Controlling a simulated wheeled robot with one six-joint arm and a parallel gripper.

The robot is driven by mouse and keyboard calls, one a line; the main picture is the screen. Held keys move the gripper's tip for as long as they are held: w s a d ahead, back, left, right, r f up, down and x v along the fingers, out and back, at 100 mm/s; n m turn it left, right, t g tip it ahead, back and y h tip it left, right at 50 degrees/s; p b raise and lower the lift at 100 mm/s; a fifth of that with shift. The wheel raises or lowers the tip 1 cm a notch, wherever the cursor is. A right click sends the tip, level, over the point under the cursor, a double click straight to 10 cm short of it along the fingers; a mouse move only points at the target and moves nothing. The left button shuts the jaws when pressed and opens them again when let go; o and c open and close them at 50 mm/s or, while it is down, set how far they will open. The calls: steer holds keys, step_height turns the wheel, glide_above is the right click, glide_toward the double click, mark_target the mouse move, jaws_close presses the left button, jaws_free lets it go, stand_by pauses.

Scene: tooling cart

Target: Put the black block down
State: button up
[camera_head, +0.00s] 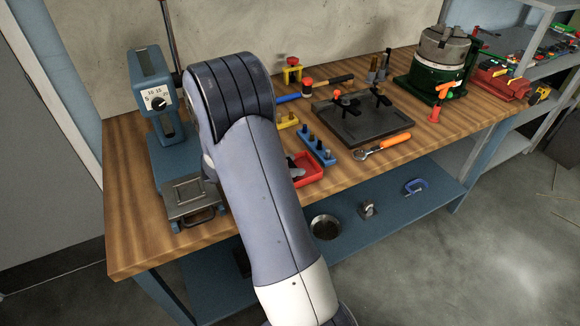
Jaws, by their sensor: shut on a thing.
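My arm (262,185) fills the middle of the head view, rising from the bottom edge and bending over above the wooden bench (135,225). My gripper does not show; the arm or the picture's limits hide it. I cannot make out a black block in a gripper. A small dark object (242,263) shows on the lower shelf just left of my arm, too little of it to identify. A wide dark plate (345,125) with clamps on it lies on the bench right of my arm.
A blue machine with a dial (152,80) stands at the bench's left end. A red tray (312,178), a blue block with pins (316,148) and an orange-handled wrench (392,141) lie right of my arm. A green rotary chuck (437,75) stands farther right. The front right bench edge is fairly clear.

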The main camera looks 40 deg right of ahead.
steer(key=shift+f, duration=0.35)
steer(key=o, duration=1.2)
steer(key=shift+f, duration=0.15)
steer(key=shift+c, duration=0.2)
steer(key=shift+r, duration=0.2)
steer(key=v, duration=1.2)
steer(key=shift+f+b, duration=0.1)
steer(key=shift+b, duration=0.25)
